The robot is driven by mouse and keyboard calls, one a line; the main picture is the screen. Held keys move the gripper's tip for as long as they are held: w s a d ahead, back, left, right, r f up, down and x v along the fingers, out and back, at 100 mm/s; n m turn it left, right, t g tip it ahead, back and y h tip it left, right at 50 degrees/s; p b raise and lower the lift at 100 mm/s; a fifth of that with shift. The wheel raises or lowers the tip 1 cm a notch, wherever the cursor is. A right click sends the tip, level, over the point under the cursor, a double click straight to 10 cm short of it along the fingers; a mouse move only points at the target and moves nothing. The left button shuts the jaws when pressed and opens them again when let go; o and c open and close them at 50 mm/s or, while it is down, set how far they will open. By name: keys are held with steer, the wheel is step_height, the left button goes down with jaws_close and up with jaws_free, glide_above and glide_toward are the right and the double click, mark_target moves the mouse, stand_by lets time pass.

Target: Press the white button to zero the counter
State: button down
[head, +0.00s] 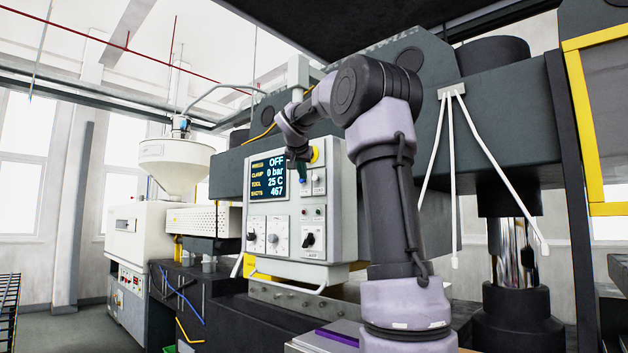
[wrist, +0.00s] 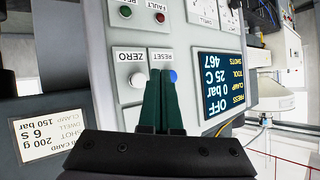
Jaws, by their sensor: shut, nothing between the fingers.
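The white button (wrist: 137,81), labelled ZERO, is on the grey control panel in the wrist view, which shows the panel upside down. A blue button (wrist: 172,76), labelled RESET, is beside it, partly covered by a finger. My gripper (wrist: 161,72) is shut and empty, its green fingertips between the two buttons in the picture, nearer the blue one. I cannot tell whether the tips touch the panel. In the head view my gripper (head: 302,172) is in front of the panel, right of the display (head: 268,179). The display reads OFF, 0 bar, 25 C and SHOTS 467.
A card (wrist: 40,135) with shot, dwell and clamp values is at the left. Knobs (head: 308,240) are low on the panel. The press frame (head: 500,80) stands behind my arm.

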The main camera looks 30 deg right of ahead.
steer(key=shift+w+d, duration=0.2)
steer(key=shift+d, duration=0.35)
steer(key=shift+w+d, duration=0.15)
steer(key=shift+d, duration=0.35)
steer(key=shift+w+d, duration=0.1)
steer(key=shift+d, duration=0.05)
stand_by(1.2)
steer(key=shift+d, duration=0.25)
steer(key=shift+w+d, duration=0.25)
steer(key=shift+d, duration=0.25)
stand_by(0.8)
steer(key=shift+s+a, duration=0.35)
steer(key=shift+a, duration=0.5)
steer(key=shift+a, duration=0.1)
steer(key=a, duration=0.1)
steer(key=s+a, duration=0.1)
steer(key=a, duration=0.2)
steer(key=shift+s+a, duration=0.3)
steer(key=shift+s, duration=0.05)
